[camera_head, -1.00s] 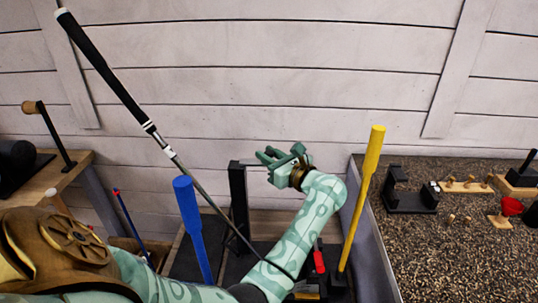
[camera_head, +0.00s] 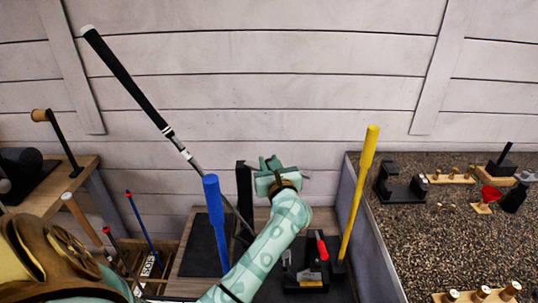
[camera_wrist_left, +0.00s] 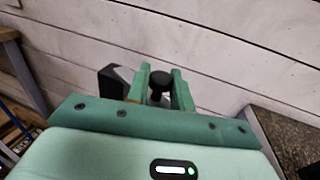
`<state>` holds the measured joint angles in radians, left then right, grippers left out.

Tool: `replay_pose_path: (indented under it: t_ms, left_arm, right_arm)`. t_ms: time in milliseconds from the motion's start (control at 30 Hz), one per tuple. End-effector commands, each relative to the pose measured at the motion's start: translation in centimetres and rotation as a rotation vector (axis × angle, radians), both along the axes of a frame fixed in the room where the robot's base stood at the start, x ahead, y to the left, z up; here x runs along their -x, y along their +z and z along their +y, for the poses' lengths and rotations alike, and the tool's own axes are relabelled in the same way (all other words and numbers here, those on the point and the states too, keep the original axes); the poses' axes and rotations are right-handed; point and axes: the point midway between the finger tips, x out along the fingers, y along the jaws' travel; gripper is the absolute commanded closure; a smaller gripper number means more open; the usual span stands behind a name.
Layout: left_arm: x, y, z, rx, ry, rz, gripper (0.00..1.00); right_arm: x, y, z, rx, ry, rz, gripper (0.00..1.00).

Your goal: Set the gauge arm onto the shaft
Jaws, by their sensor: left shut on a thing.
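My left gripper (camera_head: 270,180) is beside the top of a black upright post (camera_head: 243,190). In the left wrist view, its two green fingers (camera_wrist_left: 160,85) are shut around a dark round knob (camera_wrist_left: 160,80), which appears to belong to the gauge arm. The arm's bar is mostly hidden. The post's black top (camera_wrist_left: 113,80) is just left of the fingers. The golf club's black grip (camera_head: 125,80) slants down to the right, and its thin shaft (camera_head: 197,168) passes behind the blue stick. I cannot tell whether the arm touches the shaft. My right gripper is not in view.
A blue stick (camera_head: 214,215) stands left of my left forearm, and a yellow stick (camera_head: 359,190) stands to its right. A red-handled clamp (camera_head: 321,248) sits below. A gravelly counter (camera_head: 420,235) with fixtures is at right, a wooden bench (camera_head: 60,180) at left.

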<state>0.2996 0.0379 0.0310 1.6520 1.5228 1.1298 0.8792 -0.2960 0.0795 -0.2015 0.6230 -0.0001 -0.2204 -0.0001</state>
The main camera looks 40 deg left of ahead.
Motion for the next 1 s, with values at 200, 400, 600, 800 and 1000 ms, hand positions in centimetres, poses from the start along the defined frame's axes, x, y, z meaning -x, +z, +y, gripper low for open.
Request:
replay_pose_path:
  t_ms: [200, 400, 600, 800, 1000]
  left_arm:
    - [0.9, 0.4, 0.0, -0.003, -0.091, -0.004, 1.0]
    - [1.1, 0.2, 0.0, -0.004, -0.128, -0.003, 1.0]
    - [1.2, 0.1, 0.0, -0.003, -0.134, -0.004, 1.0]
    - [1.2, 0.1, 0.0, -0.004, -0.133, -0.003, 1.0]
    - [1.2, 0.1, 0.0, -0.002, -0.132, -0.002, 0.57]
  right_arm:
    - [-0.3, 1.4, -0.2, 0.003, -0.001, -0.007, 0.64]
    - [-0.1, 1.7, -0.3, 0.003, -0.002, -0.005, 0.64]
    - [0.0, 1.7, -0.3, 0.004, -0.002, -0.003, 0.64]
    - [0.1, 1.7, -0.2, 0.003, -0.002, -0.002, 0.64]
    - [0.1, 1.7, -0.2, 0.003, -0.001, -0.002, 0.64]
